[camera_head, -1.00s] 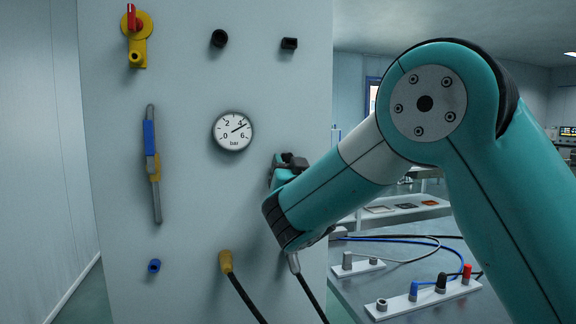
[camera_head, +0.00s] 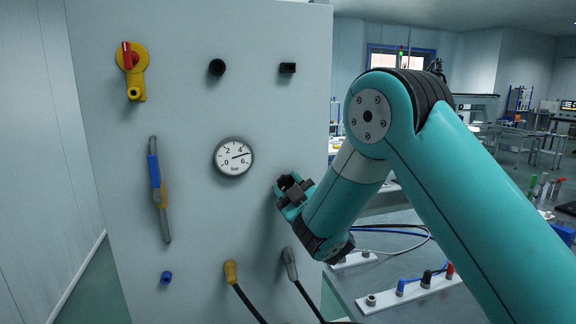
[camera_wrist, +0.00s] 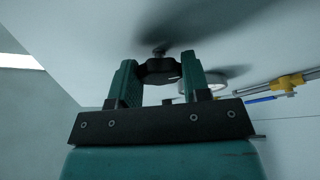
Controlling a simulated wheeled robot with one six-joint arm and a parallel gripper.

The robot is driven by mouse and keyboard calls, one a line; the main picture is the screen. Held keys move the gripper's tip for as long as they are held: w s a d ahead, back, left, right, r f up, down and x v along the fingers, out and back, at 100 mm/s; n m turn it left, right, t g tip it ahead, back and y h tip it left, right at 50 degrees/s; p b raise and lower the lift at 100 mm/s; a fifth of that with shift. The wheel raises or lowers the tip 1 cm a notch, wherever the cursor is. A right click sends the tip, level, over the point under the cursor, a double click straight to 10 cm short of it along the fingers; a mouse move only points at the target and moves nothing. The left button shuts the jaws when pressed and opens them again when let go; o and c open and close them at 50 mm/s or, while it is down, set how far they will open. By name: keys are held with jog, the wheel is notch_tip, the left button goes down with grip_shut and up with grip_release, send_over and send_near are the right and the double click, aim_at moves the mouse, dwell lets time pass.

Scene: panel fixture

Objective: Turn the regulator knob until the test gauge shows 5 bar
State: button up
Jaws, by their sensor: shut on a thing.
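The round white test gauge (camera_head: 233,157) is on the panel. Its needle points right and slightly up, between the 4 and 6 marks, a little short of midway as far as I can read it. The dark regulator knob (camera_wrist: 160,70) is between the two fingers of my gripper (camera_wrist: 160,78) in the wrist view, with its stem meeting the panel. My gripper is shut on it. In the head view my gripper (camera_head: 290,190) is at the panel's right side, below and right of the gauge, and mostly hides the knob.
The panel (camera_head: 200,215) also carries a red and yellow valve (camera_head: 133,65), a blue-handled lever (camera_head: 157,180), black sockets (camera_head: 217,67) and a yellow hose plug (camera_head: 231,272). A grey plug (camera_head: 289,263) with a cable hangs just below my gripper. A bench with connector strips stands at the right.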

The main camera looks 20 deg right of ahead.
jog(key=shift+n+g+y+p, duration=0.3)
jog(key=shift+n+p, duration=0.4)
jog(key=shift+p, duration=0.2)
jog(key=o, duration=0.9)
